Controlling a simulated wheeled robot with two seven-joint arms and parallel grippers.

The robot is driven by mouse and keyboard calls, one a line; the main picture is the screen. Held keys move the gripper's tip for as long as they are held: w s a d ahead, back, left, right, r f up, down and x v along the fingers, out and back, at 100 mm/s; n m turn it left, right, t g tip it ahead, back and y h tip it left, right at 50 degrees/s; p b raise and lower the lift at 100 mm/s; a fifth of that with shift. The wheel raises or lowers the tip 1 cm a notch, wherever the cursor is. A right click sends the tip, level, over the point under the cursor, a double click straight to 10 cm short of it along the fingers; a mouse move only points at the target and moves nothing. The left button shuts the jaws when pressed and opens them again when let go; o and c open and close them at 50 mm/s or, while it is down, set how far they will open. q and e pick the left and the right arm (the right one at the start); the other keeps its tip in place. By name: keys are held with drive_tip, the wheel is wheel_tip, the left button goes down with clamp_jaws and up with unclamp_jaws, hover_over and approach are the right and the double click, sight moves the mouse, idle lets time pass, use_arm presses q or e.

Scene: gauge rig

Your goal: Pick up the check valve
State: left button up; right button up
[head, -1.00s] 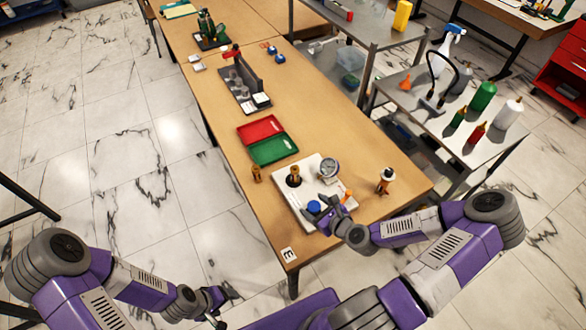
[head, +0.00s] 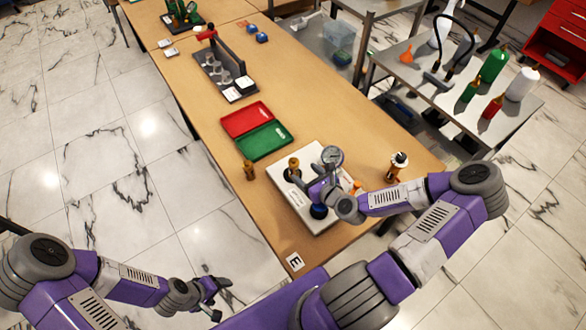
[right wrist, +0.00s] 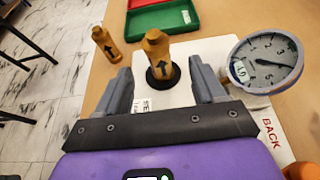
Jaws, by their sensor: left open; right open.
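Two brass valve bodies with black arrows look like check valves. One (head: 293,169) stands upright in a black round seat on the white plate (head: 290,197); in the right wrist view this brass body (right wrist: 158,57) shows just beyond and between the fingertips. The other (head: 249,171) stands on the table left of the plate, and this second body (right wrist: 106,44) is left of the fingers in the wrist view. My right gripper (head: 304,182) is open over the plate, its jaws (right wrist: 160,85) empty. My left gripper (head: 217,294) is open, away from the table at lower left.
A dial gauge (head: 332,156) stands on the plate, close to the right finger. A blue knob (head: 319,211) is below my right gripper. A black-and-brass fitting (head: 397,166) stands right. Red (head: 248,118) and green (head: 264,141) trays lie behind. Table at left front is clear.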

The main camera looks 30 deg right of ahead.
sight(297, 169)
drive_tip(key=shift+b+x, duration=1.65)
drive_tip(key=shift+b, duration=3.4)
drive_tip(key=shift+w+f, duration=0.35)
drive_tip(key=shift+w, duration=0.1)
drive_tip(key=b+x, duration=0.3)
drive_tip(key=x, duration=0.1)
drive_tip(key=shift+a+f+b, duration=0.2)
drive_tip(key=shift+a+b, duration=0.05)
drive_tip(key=shift+b, duration=0.15)
drive_tip(key=shift+w+f, duration=0.1)
drive_tip(key=shift+w, duration=0.4)
